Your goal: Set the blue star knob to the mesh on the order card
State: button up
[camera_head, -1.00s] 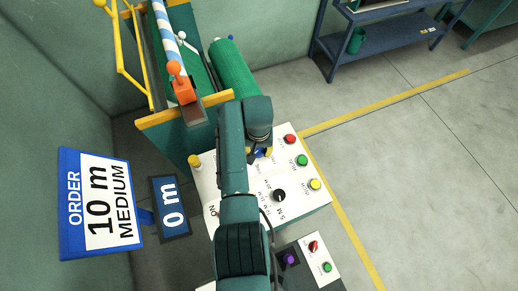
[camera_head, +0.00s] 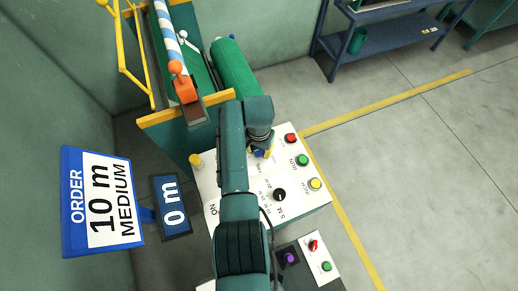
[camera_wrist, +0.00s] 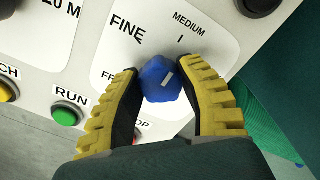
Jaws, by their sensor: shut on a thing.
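The blue star knob (camera_wrist: 162,78) stands on the white panel between the two yellow ribbed fingers of my gripper (camera_wrist: 164,84), which is shut on it in the wrist view. Another label, starting FR, is partly hidden by the left finger. In the head view my arm covers most of the knob. The order card (camera_head: 100,205) reads 10 m MEDIUM.
A display (camera_head: 172,206) reads 0 m. The panel also carries a black knob (camera_head: 279,195) and red (camera_head: 291,138), green (camera_head: 303,160) and yellow (camera_head: 315,184) buttons. The netting machine with its green roll (camera_head: 236,75) stands behind the panel.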

aim_at(259, 150)
jog(key=shift+f, duration=0.2)
jog(key=o, duration=1.2)
jog(key=shift+r, duration=0.1)
notch_tip(259, 150, up, 12)
